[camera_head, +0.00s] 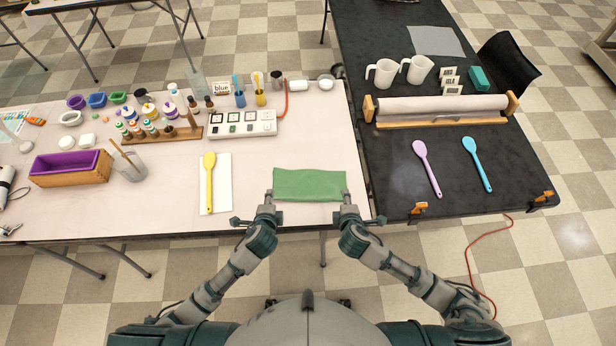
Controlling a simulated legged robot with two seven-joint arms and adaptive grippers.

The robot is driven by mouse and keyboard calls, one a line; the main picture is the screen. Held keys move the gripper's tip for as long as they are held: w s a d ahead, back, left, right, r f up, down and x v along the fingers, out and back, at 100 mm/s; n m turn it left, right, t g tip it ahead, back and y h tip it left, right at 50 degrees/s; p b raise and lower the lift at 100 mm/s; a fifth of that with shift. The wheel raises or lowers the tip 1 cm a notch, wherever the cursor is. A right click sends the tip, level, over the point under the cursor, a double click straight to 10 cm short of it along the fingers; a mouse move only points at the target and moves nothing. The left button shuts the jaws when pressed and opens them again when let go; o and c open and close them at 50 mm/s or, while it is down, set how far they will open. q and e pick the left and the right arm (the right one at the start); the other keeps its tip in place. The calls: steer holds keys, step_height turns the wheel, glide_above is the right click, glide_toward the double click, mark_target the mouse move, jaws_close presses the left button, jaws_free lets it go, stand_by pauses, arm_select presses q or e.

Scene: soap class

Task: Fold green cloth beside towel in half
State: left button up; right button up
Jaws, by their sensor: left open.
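The green cloth (310,182) lies flat on the pale table near its front edge, as a wide rectangle. A white towel (223,186) lies to its left, with a yellow spoon (209,180) on it. My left gripper (268,196) is open at the cloth's front left corner. My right gripper (347,197) is at the cloth's front right corner. Its jaws are too small to read, and whether either gripper touches the cloth is unclear.
A white tray (215,131) of soap moulds and several small bottles stand behind the towel. A purple-lined wooden box (92,180) is at the left. A black table (385,190) with spoons and jugs adjoins on the right.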

arm_select(q)
steer(key=shift+s+r, duration=0.25)
stand_by(0.3)
